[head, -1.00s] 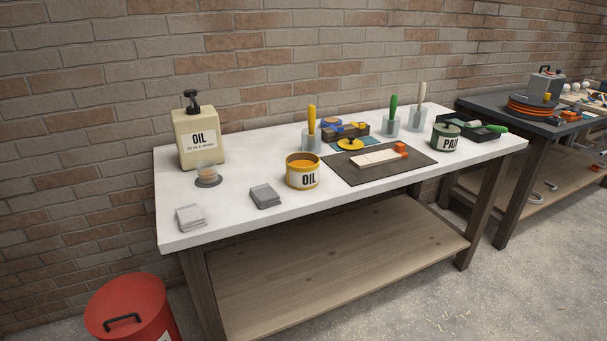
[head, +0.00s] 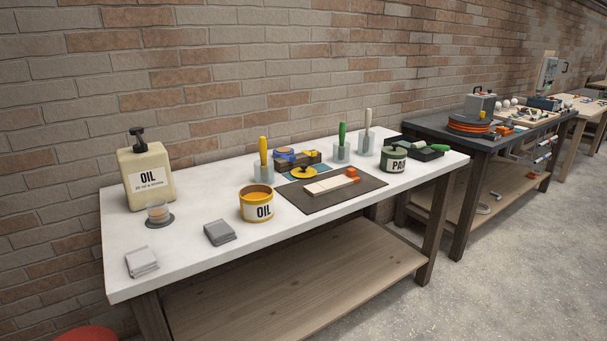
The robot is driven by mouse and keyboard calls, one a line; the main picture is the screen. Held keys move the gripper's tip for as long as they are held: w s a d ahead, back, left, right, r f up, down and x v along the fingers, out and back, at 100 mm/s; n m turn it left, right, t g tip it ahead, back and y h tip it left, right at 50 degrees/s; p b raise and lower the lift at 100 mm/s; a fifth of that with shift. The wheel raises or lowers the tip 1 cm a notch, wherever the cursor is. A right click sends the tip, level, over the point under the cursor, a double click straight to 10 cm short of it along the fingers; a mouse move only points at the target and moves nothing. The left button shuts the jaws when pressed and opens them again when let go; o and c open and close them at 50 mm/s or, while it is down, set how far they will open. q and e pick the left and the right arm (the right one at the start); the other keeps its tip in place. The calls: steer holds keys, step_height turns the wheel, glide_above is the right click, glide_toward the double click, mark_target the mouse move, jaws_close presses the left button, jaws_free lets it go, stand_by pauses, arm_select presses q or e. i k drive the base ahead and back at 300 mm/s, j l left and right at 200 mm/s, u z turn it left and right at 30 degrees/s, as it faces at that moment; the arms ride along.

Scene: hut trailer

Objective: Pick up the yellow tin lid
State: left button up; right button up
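The yellow tin lid (head: 304,173) is a flat yellow disc with a dark knob on top. It lies on a blue cloth or mat (head: 322,178) at the middle of the white table, just behind the dark board. The open yellow oil tin (head: 257,204) stands to the left and nearer the front edge. Neither of my grippers shows in the head view.
A dark board (head: 340,196) with a pale block lies in front of the lid. A wooden box (head: 311,159) stands behind it. Glasses with a yellow-handled brush (head: 264,160) and a green-handled brush (head: 342,140) flank it. A paint tin (head: 394,160) stands right.

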mark_target(304, 172)
steer(key=u, duration=0.5)
steer(key=i+l+u, duration=0.2)
steer(key=l, duration=0.15)
steer(key=i+l+u, duration=0.25)
steer(key=l+u, duration=0.2)
steer(key=l, duration=0.3)
steer(key=i+l+u, duration=0.2)
steer(key=l, duration=0.2)
